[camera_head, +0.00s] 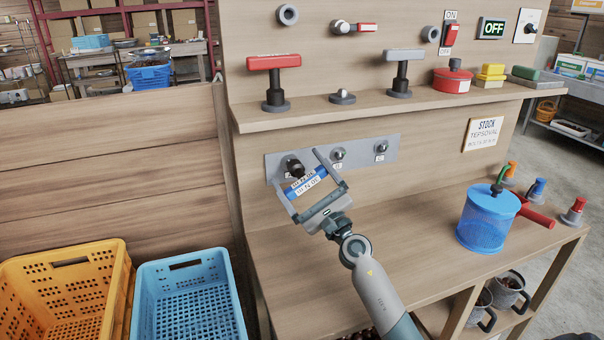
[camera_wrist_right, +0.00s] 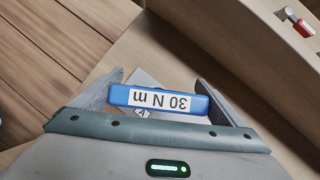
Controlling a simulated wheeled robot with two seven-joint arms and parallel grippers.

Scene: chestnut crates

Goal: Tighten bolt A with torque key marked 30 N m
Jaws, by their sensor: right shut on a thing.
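The torque key (camera_head: 308,183) has a blue handle with a white label and a black head. In the right wrist view the label on the key (camera_wrist_right: 158,101) reads 30 N m. My right gripper (camera_head: 304,178) is shut on its handle. The black head is at the left end of the grey bolt plate (camera_head: 362,146), over the place of bolt A, which it hides. I cannot tell how fully it sits on the bolt. A small A tag (camera_wrist_right: 142,114) shows just past the key. Two other bolts (camera_head: 338,155) (camera_head: 381,147) are bare. My left gripper is out of view.
A shelf (camera_head: 315,114) with red and grey T-handled pieces juts out above the plate. Yellow (camera_head: 112,262) and blue (camera_head: 190,262) crates are at lower left.

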